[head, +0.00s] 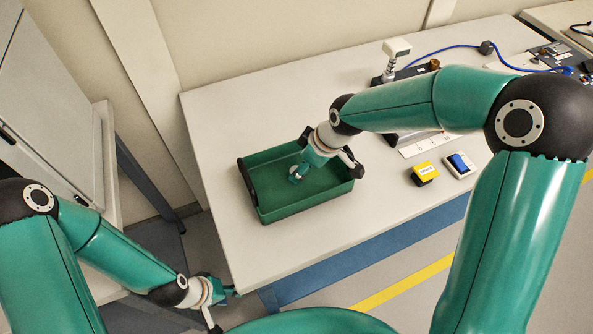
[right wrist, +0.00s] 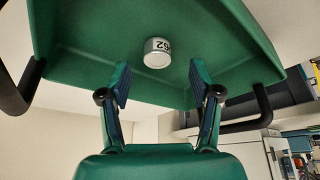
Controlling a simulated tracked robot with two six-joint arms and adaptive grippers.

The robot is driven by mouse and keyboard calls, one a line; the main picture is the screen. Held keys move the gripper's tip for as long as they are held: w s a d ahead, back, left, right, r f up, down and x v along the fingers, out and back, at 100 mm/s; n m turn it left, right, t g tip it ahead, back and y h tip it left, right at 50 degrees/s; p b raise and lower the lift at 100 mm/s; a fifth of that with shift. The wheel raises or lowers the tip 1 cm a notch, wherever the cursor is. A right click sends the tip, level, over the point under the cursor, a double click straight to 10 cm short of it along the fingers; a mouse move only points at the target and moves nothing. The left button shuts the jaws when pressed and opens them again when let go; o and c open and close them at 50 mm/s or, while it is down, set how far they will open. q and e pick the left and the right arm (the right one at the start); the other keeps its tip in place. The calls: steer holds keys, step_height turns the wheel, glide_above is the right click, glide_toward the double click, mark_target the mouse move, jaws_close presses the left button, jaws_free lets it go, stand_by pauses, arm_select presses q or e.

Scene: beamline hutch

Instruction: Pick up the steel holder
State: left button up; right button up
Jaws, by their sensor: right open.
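The steel holder (right wrist: 158,53) is a small short cylinder with a pale end face and dark marks on its side. It lies in the green tray (right wrist: 80,42), whose rim also shows in the head view (head: 310,205). My right gripper (right wrist: 160,80) is open over the tray, its two fingers apart, with the holder ahead of and between the fingertips, not gripped. My left gripper (head: 224,306) hangs beside the table's front left corner, fingers apart and empty.
The tray has dark handles and stands on a pale table (head: 222,130). Right of it are a yellow box (head: 424,173) and a small blue-and-white item (head: 459,164). Behind are a white-headed device (head: 396,50) and a blue cable (head: 440,52). The table's left side is clear.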

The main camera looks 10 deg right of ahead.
steer(key=shift+w+x, duration=0.1)
steer(key=shift+x, duration=0.8)
steer(key=shift+w+x, duration=0.15)
steer(key=shift+x, duration=0.8)
jaws_close()
